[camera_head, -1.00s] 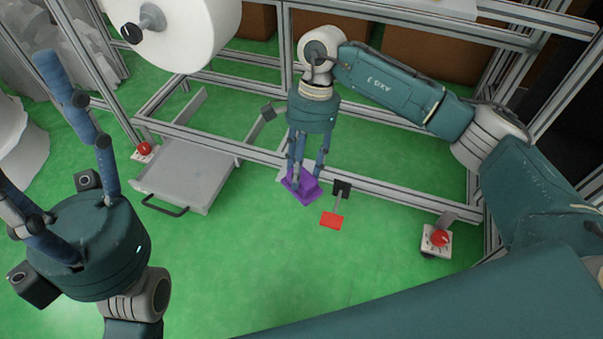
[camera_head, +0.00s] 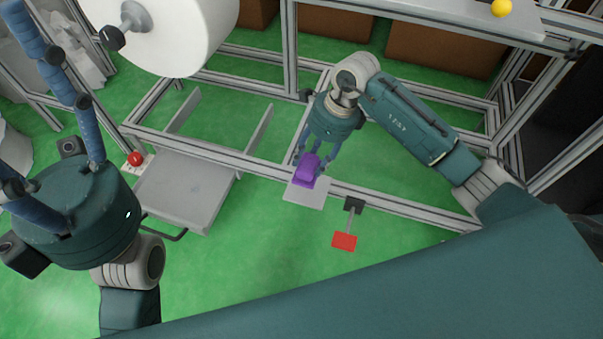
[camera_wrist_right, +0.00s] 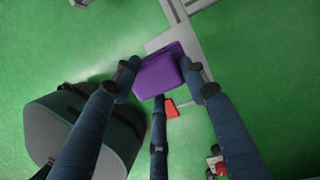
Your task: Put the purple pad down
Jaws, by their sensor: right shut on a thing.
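The purple pad (camera_head: 306,170) is held between the fingers of my right gripper (camera_head: 312,160), which is shut on it. In the head view the pad overlaps the upper part of a pale grey plate (camera_head: 305,195) on the frame's front rail. I cannot tell whether pad and plate touch. In the right wrist view the pad (camera_wrist_right: 158,76) sits between the blue fingers, with part of the plate (camera_wrist_right: 160,42) showing beyond it. My left gripper (camera_head: 18,100) is at the far left, its fingers spread, empty and partly cut off by the picture edge.
A red flag-like plate (camera_head: 344,241) on a bracket juts out right of the grey plate. A grey tray (camera_head: 185,190) with a handle and a red button (camera_head: 135,159) are to the left. A large white roll (camera_head: 175,35) hangs above. Green floor is open in front.

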